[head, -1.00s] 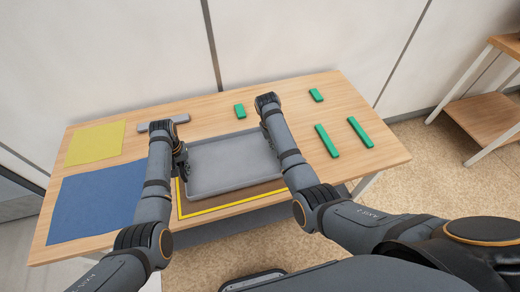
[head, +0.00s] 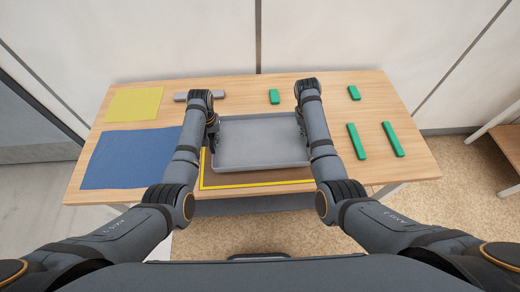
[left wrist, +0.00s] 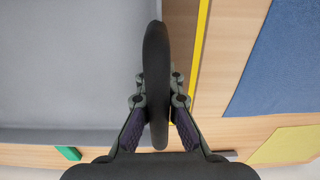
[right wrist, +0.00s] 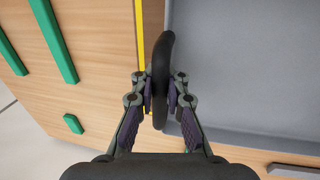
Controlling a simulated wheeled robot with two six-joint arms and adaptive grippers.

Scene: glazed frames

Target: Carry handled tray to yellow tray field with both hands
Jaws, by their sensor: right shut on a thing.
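The grey handled tray (head: 262,140) is level over the yellow-outlined tray field (head: 255,184). The yellow line shows along its front and left sides, and I cannot tell if the tray rests on the table. My left gripper (left wrist: 158,90) is shut on the black left handle (left wrist: 156,40). My right gripper (right wrist: 162,92) is shut on the black right handle (right wrist: 164,55). In the head view my arms partly hide both handles. The tray looks empty.
A blue mat (head: 130,158) and a yellow mat (head: 134,104) lie at the left of the table. A grey bar (head: 181,97) lies behind my left arm. Several green bars (head: 356,141) lie at the right and back. A shelf (head: 500,150) stands off to the right.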

